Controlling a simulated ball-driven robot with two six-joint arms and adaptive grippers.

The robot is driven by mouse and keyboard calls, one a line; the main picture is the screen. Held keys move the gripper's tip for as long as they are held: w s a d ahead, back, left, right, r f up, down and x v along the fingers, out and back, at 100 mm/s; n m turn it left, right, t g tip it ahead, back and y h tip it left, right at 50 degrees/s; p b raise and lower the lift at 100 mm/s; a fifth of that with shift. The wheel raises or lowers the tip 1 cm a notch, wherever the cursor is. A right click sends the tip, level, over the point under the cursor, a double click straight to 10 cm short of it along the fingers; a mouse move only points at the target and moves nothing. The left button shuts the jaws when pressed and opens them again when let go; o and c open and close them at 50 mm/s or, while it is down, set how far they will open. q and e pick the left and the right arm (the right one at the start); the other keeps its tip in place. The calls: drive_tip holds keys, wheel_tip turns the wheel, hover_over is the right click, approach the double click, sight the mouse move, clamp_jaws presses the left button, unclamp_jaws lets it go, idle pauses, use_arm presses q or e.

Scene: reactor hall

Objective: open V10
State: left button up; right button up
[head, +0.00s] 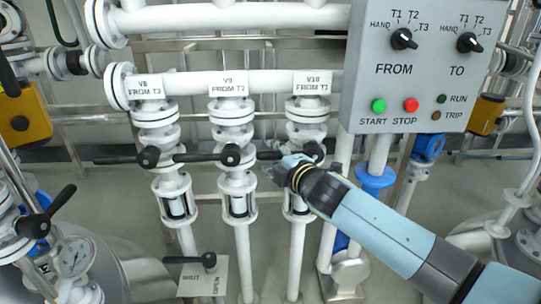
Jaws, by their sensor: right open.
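Valve V10 (314,150) is the rightmost of three white vertical valve lines, under the label "V10 FROM T3" (312,83). Its black lever (266,155) points left, across the vertical pipe. My right gripper (275,169) comes in from the lower right and is at the lever, just below its left part. The gripper is open; whether it touches the lever I cannot tell. The gripper and wrist hide part of the lever and of the valve body below. My left gripper is not in view.
Valves V9 (229,155) and V8 (148,157) stand to the left, their black levers also pointing left. The V9 hub is close to V10's lever end. A grey control panel (425,75) hangs at upper right. A SHUT/OPEN plate (203,277) with a lever is below.

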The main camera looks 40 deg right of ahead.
drive_tip(key=shift+x, duration=0.95)
clamp_jaws()
